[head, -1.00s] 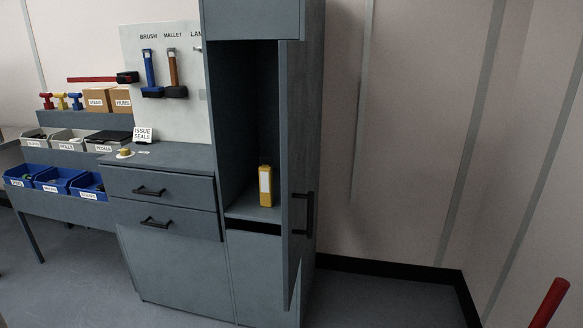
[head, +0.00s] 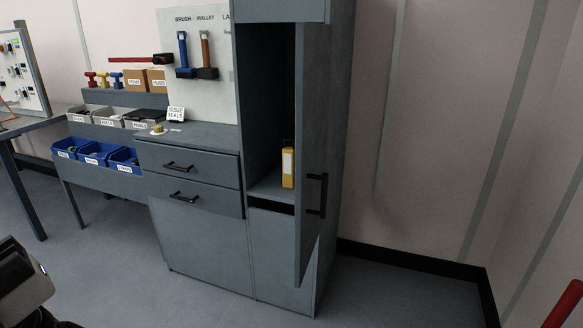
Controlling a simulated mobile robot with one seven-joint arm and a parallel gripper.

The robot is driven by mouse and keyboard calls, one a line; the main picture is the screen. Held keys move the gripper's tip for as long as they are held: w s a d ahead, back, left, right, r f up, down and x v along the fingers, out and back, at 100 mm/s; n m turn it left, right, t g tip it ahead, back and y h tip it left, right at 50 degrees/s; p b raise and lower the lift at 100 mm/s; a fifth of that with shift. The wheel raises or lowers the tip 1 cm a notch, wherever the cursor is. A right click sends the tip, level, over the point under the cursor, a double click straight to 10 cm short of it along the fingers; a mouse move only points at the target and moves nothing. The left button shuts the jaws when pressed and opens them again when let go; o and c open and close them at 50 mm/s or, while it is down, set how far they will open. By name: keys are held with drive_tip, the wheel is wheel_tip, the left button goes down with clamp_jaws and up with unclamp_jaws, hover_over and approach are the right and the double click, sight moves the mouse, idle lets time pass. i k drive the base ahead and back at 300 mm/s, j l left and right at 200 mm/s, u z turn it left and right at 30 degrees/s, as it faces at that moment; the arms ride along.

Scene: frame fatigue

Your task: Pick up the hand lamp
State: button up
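A yellow upright object with a pale front panel, which looks like the hand lamp (head: 288,168), stands on the shelf inside the tall grey cabinet (head: 275,275). Its right side is close to the edge of the open cabinet door (head: 312,220), which may hide part of it. A white and black part of my arm shows at the lower left edge, well apart from the cabinet. My gripper's fingers do not show.
The cabinet door stands open toward me, with a black handle (head: 324,194). Left of it are a drawer unit (head: 190,165), a tool board (head: 200,110) and blue bins (head: 92,153). A red bar (head: 564,304) rises at lower right. Floor in front is clear.

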sight(289, 153)
drive_tip(key=i+u, duration=0.2)
drive_tip(key=i, duration=0.35)
drive_tip(key=i+u, duration=0.2)
drive_tip(key=i, duration=0.3)
drive_tip(key=i+l+u, duration=0.25)
drive_tip(key=i, duration=0.3)
drive_tip(key=j, duration=0.1)
